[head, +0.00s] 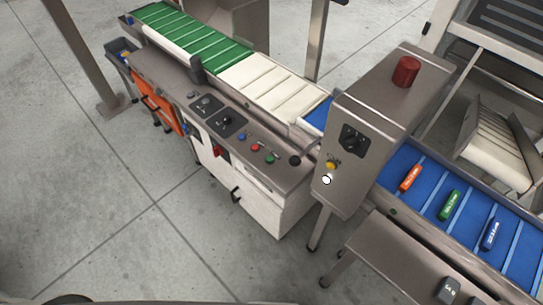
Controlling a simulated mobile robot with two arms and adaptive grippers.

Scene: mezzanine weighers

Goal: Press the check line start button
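No label marks the check line start button legibly, so I cannot tell which control it is. A grey upright control box (348,123) stands right of centre. Neither gripper is in view.
A red beacon (406,71) tops the box. A blue conveyor (425,205) at right carries orange, green and blue items. A green-and-white belt (190,35) runs to the back left. The floor (130,220) in front is clear.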

